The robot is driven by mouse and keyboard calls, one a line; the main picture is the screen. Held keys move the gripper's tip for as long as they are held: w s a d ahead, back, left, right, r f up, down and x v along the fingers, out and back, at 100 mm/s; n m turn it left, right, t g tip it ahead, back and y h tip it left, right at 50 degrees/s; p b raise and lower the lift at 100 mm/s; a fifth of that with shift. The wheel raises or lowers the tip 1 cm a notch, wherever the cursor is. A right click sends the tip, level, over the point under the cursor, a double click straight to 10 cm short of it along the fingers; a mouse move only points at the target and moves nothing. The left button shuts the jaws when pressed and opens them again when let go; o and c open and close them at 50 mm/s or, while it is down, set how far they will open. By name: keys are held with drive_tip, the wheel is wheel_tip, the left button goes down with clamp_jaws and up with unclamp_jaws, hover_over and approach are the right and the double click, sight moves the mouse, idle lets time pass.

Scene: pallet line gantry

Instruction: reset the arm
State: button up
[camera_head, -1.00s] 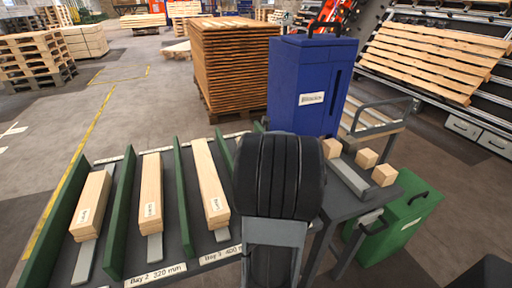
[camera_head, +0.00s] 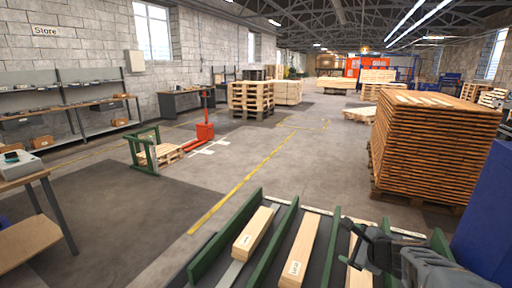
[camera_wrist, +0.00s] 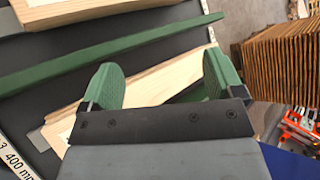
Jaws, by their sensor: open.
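My gripper (camera_head: 358,232) shows at the lower right of the head view, at the end of my dark grey arm. In the wrist view its two green-padded fingers (camera_wrist: 160,72) are spread apart with nothing held between them. A pale wooden board (camera_wrist: 150,82) lies beyond the fingers, partly hidden by the gripper body. In the head view my gripper is over the right part of the sorting rack, in front of the rightmost visible board (camera_head: 357,268). The gap between gripper and board is hard to judge.
Green dividers (camera_head: 277,243) separate the rack's bays, with boards in the left bay (camera_head: 253,232) and middle bay (camera_head: 301,250). A tall timber stack (camera_head: 430,145) and a blue cabinet (camera_head: 487,225) stand at right. A red pallet truck (camera_head: 205,131) stands on open floor at left.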

drive_tip(key=s+a+r+n+g+h+p, duration=0.1)
drive_tip(key=s+a+r+n+g+p, duration=0.1)
drive_tip(key=s+a+n, duration=0.4)
drive_tip(key=s+a+r+n+g+h+p, duration=0.1)
drive_tip(key=s+a+n+g+p, duration=0.3)
drive_tip(key=n, duration=1.3)
drive_tip(key=s+a+r+g, duration=0.1)
drive_tip(key=s+a, duration=0.2)
drive_tip(key=shift+s+r+n, duration=0.15)
drive_tip(key=shift+s+n, duration=0.15)
